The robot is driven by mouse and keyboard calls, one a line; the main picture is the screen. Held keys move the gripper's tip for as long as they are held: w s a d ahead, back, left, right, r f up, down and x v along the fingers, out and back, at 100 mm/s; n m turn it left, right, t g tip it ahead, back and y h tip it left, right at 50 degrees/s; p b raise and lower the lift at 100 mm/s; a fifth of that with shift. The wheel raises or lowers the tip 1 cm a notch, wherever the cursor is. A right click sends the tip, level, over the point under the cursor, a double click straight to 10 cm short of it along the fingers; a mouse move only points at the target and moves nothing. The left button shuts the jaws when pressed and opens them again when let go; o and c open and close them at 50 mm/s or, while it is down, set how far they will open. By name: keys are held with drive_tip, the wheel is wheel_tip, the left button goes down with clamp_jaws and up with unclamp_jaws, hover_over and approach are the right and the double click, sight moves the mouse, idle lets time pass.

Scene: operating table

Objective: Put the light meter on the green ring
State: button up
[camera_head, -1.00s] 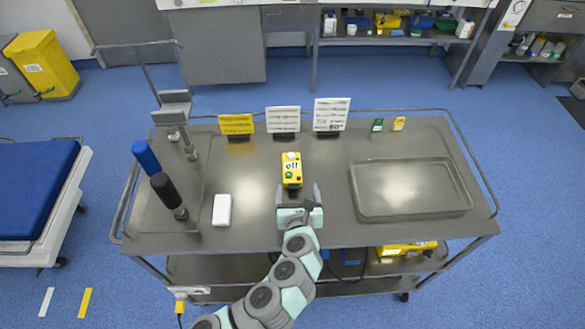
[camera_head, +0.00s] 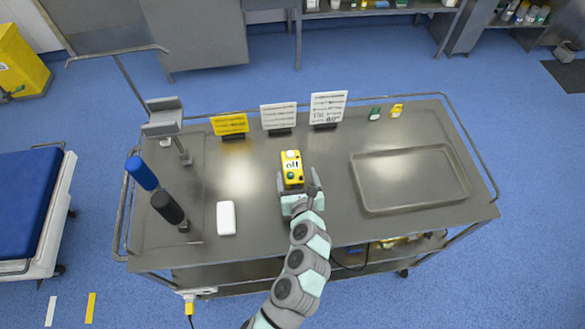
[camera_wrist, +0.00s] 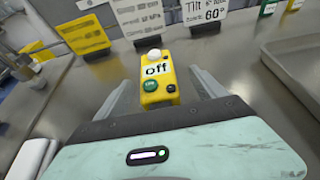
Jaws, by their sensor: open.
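The light meter is probably the yellow box (camera_head: 292,174) with a white dome, an "Off" label and a green button, upright near the table's middle. It also shows in the wrist view (camera_wrist: 158,80). My gripper (camera_head: 298,181) is open at its near side. In the wrist view, my gripper's (camera_wrist: 162,80) fingers reach along both sides of the box, with a gap visible on each side. I cannot make out a green ring on the table in either view.
A yellow card (camera_head: 230,124) and two white cards (camera_head: 278,116) (camera_head: 327,107) stand behind the box. A metal tray (camera_head: 408,205) lies right. A white block (camera_head: 226,218) and blue and black handles (camera_head: 142,173) (camera_head: 167,208) are left. Small green and yellow items (camera_head: 374,113) (camera_head: 396,111) stand at back right.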

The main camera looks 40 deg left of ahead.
sight(293, 169)
drive_tip(key=x, duration=0.5)
drive_tip(key=shift+s+a+f, duration=0.15)
drive_tip(key=shift+a+f, duration=0.05)
drive_tip(key=shift+r, duration=0.1)
clamp_jaws()
idle(0.6)
drive_tip(key=shift+r, duration=0.15)
wheel_tip(293, 169, up, 20)
drive_tip(key=p, duration=0.2)
drive_tip(key=shift+d+p, duration=0.15)
drive_tip(key=shift+p, duration=0.2)
